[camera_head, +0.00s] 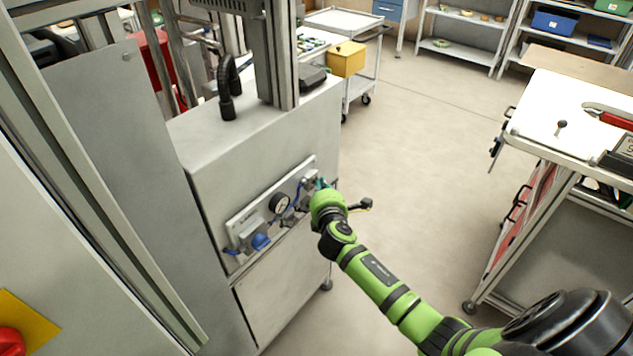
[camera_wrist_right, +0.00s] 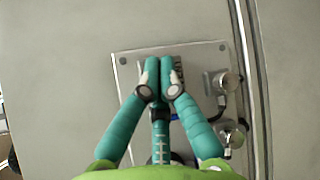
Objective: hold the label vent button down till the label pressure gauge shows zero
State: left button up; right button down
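My right gripper (camera_wrist_right: 159,68) has teal fingers pressed together, with nothing seen between them. Its tips are over the pneumatic panel (camera_wrist_right: 128,72) in the right wrist view; I cannot tell whether they touch it. In the head view the right gripper (camera_head: 320,184) is at the right end of this panel (camera_head: 242,216), mostly hidden behind my green wrist. The round white-faced gauge (camera_head: 278,203) is at the middle of the panel; its needle is too small to read. I cannot make out the vent button, which the fingers may hide. My left gripper is not in view.
A blue knob (camera_head: 261,241) is at the panel's left end. In the right wrist view, metal fittings (camera_wrist_right: 226,82) sit right of the fingers. The panel is on a grey machine cabinet (camera_head: 285,300).

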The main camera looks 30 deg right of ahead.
jog(key=shift+s+d+p, duration=0.25)
jog(key=shift+s+p, duration=0.1)
jog(key=shift+s, duration=0.4)
jog(key=s, duration=0.1)
jog(key=s+d+p, duration=0.1)
jog(key=s, duration=0.1)
jog(key=s+d, duration=0.1)
jog(key=shift+s+p, duration=0.3)
dwell(0.4)
